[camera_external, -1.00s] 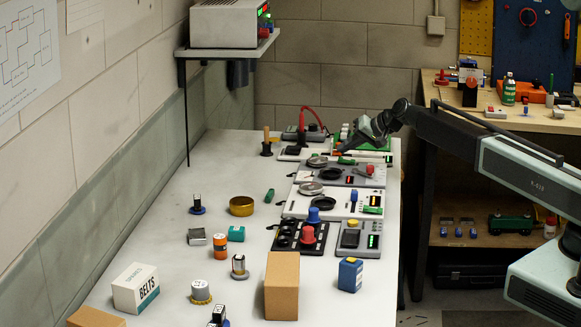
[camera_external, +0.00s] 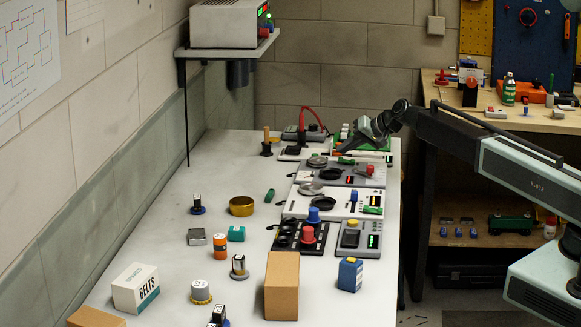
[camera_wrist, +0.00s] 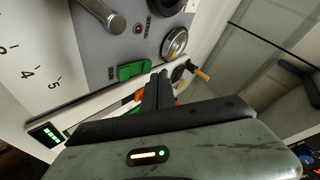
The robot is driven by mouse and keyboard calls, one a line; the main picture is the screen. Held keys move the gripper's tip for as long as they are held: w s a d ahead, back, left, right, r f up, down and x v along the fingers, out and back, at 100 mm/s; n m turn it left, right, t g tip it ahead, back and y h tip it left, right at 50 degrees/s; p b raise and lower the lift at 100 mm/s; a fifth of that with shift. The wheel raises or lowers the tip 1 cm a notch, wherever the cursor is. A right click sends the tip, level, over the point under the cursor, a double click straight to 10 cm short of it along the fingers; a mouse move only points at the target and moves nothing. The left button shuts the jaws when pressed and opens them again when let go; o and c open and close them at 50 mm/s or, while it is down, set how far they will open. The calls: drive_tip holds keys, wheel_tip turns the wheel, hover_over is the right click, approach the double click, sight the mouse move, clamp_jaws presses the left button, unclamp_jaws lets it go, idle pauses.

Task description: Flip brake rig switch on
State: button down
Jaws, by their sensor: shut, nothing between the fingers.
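My gripper (camera_external: 342,151) is shut and empty, over the far end of the row of control units on the bench. In the wrist view its fingertips (camera_wrist: 158,76) are together, just right of a green switch-like block (camera_wrist: 134,70) on a grey panel (camera_wrist: 100,62). Whether they touch it I cannot tell. A green piece (camera_external: 346,161) also shows below my gripper in the external view. The panel carries a metal lever (camera_wrist: 108,18), a small red light (camera_wrist: 138,29) and a silver round knob (camera_wrist: 174,43). I cannot read a brake rig label, so which switch is named stays unclear.
Nearer units include a white one with a blue lever (camera_external: 354,195), a red-knobbed black one (camera_external: 308,235) and a grey one (camera_external: 351,238). A brown box (camera_external: 282,286), a blue box (camera_external: 350,274) and a gold tin (camera_external: 241,206) stand on the bench.

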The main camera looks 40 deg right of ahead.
sight(348, 162)
drive_tip(key=shift+f, duration=0.35)
drive_tip(key=shift+w+f+b, duration=0.1)
drive_tip(key=shift+f+b, duration=0.25)
drive_tip(key=shift+b, duration=0.2)
idle(0.5)
drive_tip(key=shift+r+p, duration=0.8)
drive_tip(key=r+p, duration=0.5)
drive_tip(key=shift+s+d, duration=0.25)
drive_tip(key=shift+s, duration=0.1)
